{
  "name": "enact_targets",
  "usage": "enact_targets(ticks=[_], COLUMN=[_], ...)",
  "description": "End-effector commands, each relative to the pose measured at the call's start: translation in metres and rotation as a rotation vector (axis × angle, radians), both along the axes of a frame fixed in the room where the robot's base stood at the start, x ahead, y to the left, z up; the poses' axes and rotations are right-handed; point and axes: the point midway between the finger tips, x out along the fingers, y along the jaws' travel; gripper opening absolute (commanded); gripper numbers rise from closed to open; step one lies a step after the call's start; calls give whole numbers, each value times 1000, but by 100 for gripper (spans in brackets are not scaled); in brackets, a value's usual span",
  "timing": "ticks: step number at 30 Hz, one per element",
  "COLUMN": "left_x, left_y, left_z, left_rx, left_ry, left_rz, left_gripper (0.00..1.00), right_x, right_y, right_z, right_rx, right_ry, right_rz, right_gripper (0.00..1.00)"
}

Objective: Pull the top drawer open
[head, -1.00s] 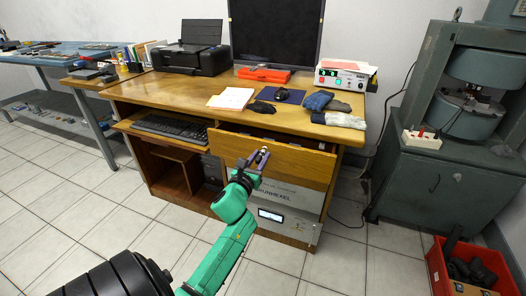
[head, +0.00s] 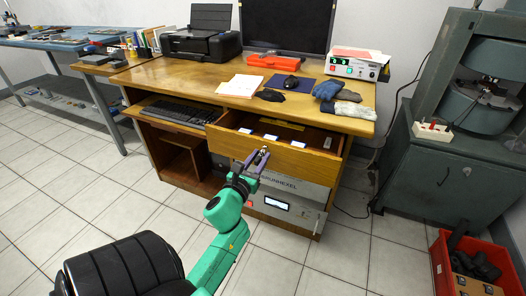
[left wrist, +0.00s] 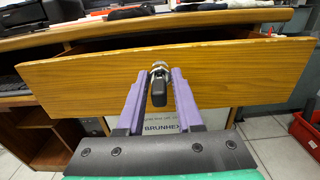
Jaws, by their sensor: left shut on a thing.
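The top drawer (head: 285,152) of the wooden desk stands partly open, and its inside shows with several small white-and-blue items in it. Its wooden front also fills the left wrist view (left wrist: 230,72). A small metal and dark knob (left wrist: 158,84) sits at the middle of the drawer front. My left gripper (head: 258,160) is shut on the knob, with its purple fingers on either side of it; the gripper also shows in the left wrist view (left wrist: 157,92). My right gripper is not in view.
The desk top (head: 185,80) holds a printer (head: 202,40), a monitor, an orange case, gloves (head: 340,102) and a power supply (head: 355,64). A grey machine (head: 465,150) and a red crate (head: 440,265) stand at the right. The tiled floor before the desk has free room.

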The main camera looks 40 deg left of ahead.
Motion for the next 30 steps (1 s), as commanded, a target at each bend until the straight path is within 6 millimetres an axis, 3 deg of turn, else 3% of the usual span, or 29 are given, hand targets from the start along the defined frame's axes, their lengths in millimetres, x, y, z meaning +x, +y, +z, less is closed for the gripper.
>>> enact_targets(ticks=[7,19,30], left_x=[-22,-29,-64], left_y=[-8,-10,-22], left_z=[-2,-2,-3], left_rx=[-1,-3,-2], left_ry=[3,2,3], left_rz=[0,0,1], left_gripper=[0,0,0], right_x=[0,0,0], right_y=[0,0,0], right_z=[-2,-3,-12], right_rx=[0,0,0], right_ry=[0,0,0], right_rz=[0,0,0], right_gripper=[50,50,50])
